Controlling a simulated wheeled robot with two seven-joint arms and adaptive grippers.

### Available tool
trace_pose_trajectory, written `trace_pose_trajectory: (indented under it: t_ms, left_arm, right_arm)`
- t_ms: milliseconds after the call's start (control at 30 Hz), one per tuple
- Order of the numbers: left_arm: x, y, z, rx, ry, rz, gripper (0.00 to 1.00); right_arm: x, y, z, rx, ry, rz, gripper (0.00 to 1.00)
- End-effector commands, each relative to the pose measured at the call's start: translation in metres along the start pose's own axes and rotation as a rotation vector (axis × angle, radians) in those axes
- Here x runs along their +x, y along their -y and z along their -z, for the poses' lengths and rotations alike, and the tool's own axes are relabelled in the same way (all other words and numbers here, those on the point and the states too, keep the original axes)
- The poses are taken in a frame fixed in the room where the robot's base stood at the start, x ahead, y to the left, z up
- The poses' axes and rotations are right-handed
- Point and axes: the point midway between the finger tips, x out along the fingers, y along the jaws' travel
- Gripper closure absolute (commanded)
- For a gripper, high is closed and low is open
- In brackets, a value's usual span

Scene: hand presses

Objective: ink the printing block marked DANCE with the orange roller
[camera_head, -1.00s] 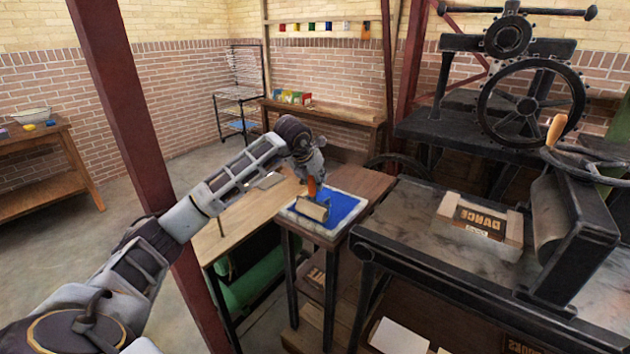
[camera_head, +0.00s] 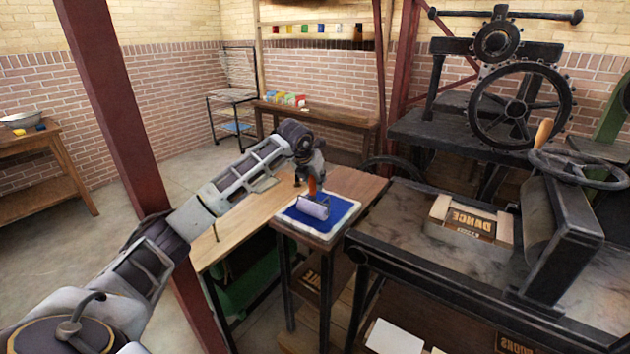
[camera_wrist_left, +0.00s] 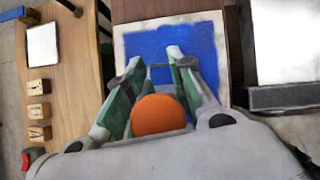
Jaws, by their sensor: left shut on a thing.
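The orange roller has an orange handle (camera_head: 312,186) and a pale lavender drum (camera_head: 314,207). My left gripper (camera_head: 313,180) is shut on the handle from above. The drum is over the blue ink slab (camera_head: 340,222) and looks to be on it or just above; I cannot tell which. In the left wrist view, the handle's round orange end (camera_wrist_left: 158,115) sits between the green fingers, and the drum is hidden. The block marked DANCE (camera_head: 474,222) lies in a wooden frame (camera_head: 440,208) on the press bed, right of the slab. My right gripper is out of view.
The press roller (camera_head: 550,215) stands just right of the block. The press bed (camera_head: 400,240) has free room between slab and block. A taller iron press (camera_head: 515,105) stands behind. A red post (camera_head: 125,120) rises by my left arm. A wooden table (camera_head: 240,222) adjoins the slab's stand.

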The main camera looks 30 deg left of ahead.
Motion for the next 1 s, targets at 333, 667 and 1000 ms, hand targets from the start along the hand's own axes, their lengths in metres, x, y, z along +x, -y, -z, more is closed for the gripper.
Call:
trace_pose_trajectory:
  t_ms: [333, 667, 1000]
  left_arm:
    - [0.003, 0.001, -0.004, -0.001, -0.003, 0.001, 0.97]
    - [0.011, 0.004, -0.018, -0.001, -0.003, 0.001, 0.97]
    - [0.018, 0.006, -0.030, 0.000, -0.002, 0.001, 0.97]
  right_arm:
    - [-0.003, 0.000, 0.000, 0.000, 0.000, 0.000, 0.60]
    - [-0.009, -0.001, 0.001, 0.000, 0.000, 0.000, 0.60]
    - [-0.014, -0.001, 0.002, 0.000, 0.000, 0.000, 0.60]
